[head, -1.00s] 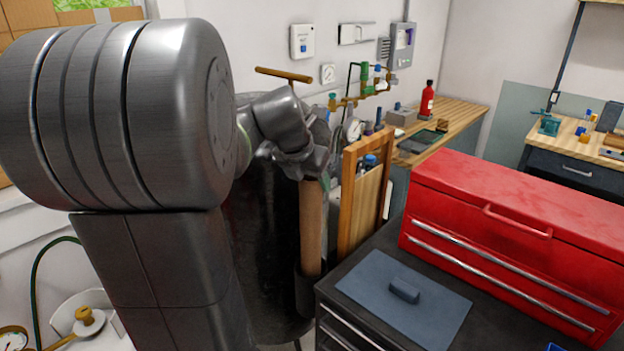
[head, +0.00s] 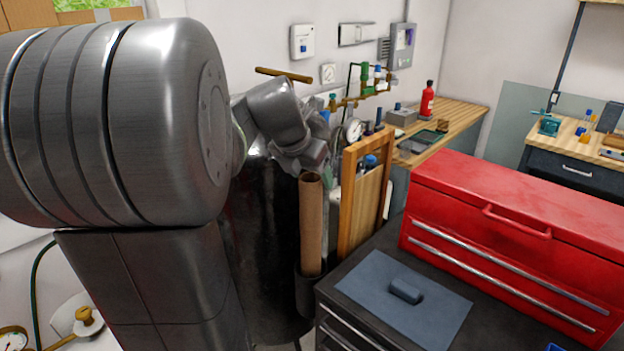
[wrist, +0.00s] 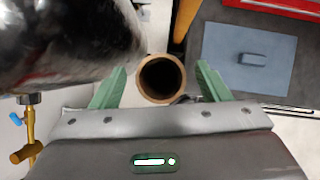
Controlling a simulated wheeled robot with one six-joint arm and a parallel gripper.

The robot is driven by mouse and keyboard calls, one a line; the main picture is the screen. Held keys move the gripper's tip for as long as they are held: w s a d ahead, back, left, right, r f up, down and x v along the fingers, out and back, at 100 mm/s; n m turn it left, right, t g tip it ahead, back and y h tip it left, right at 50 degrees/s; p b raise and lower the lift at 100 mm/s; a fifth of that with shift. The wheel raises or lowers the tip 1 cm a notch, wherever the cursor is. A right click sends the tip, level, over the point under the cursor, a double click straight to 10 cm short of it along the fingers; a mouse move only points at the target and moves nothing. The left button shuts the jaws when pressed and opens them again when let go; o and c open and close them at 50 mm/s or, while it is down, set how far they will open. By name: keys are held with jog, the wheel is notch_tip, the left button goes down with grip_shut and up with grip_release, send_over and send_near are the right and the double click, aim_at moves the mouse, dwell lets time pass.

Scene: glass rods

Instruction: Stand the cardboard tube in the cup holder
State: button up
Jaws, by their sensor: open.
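The brown cardboard tube (head: 311,228) stands upright in the dark cup holder (head: 308,292), which sits at the side of the black cabinet. The tube's lower end is inside the holder and hidden by its wall. In the wrist view the tube's open round top (wrist: 162,79) faces the camera, between and a little beyond the two green fingers. My gripper (wrist: 160,82) is open, with a gap on both sides of the tube. In the head view my gripper (head: 308,170) is just above the tube's top, partly hidden by my wrist.
A dark cylindrical tank (head: 262,240) stands close to the left of the tube. A wooden frame (head: 350,205) is close on the right. The black cabinet carries a blue mat (head: 375,290) with a small block, and a red toolbox (head: 500,240).

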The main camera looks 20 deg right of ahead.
jog(key=v, duration=1)
